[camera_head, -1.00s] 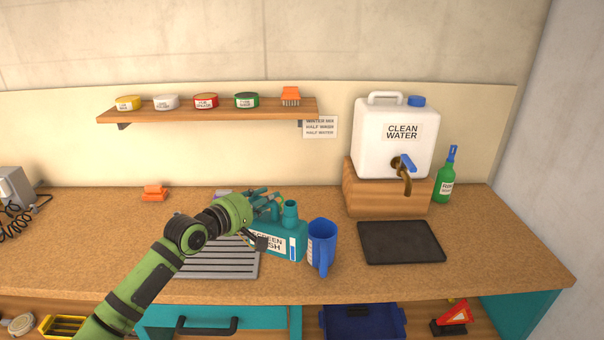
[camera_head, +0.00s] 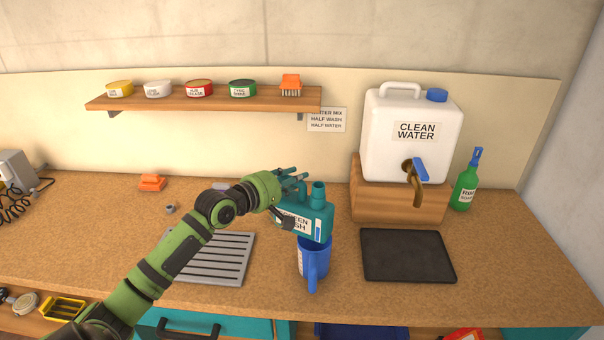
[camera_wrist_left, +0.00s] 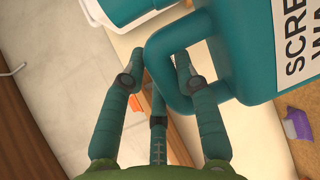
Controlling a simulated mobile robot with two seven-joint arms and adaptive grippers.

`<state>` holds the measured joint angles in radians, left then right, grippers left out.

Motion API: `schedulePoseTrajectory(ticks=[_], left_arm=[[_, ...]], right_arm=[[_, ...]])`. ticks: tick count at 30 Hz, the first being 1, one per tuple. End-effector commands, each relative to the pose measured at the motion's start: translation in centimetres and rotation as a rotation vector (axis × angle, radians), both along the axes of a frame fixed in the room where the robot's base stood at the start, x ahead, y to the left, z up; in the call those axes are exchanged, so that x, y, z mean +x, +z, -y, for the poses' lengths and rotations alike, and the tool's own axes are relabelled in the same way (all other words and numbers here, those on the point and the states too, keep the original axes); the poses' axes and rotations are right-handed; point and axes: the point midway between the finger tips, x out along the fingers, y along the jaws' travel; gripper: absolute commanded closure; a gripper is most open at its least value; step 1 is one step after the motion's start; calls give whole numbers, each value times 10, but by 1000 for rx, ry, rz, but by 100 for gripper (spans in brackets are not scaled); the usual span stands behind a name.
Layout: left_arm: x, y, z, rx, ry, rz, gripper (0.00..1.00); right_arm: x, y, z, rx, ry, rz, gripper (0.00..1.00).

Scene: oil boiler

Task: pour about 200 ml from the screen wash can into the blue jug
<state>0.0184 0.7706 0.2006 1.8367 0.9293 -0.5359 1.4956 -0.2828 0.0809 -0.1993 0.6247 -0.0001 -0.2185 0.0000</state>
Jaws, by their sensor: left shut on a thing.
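The teal screen wash can (camera_head: 312,219) is held up in front of and above the blue jug (camera_head: 313,262), roughly upright, its open neck (camera_head: 318,190) on top. My left gripper (camera_head: 285,184) is shut on the can's handle. In the left wrist view, my gripper's fingers (camera_wrist_left: 166,70) close around the handle of the can (camera_wrist_left: 255,45), and part of its label shows. The blue jug stands upright on the bench; the can hides part of its rim. The liquid inside the can and jug is not visible. My right gripper is not in view.
A slatted grey tray (camera_head: 210,257) lies left of the jug and a black mat (camera_head: 407,255) right. The clean water container (camera_head: 412,135) with tap stands on a wooden block (camera_head: 400,205). A green bottle (camera_head: 466,180) is beside it. A shelf (camera_head: 210,100) holds tins.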

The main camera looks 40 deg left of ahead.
Motion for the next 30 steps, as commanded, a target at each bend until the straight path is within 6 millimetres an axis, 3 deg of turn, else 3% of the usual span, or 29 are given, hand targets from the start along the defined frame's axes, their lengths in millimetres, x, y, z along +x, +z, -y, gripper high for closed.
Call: schedulePoseTrajectory(ticks=[8, 13, 24, 30], left_arm=[[1, 24, 0, 185, -3, -15, 100], [0, 20, 0, 174, -1, -18, 100], [0, 29, 1, 264, -2, -28, 100], [0, 32, 2, 324, -2, -35, 100]], right_arm=[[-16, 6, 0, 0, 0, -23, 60], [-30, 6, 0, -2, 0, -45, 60], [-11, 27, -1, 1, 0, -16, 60], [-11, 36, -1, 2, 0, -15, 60]])
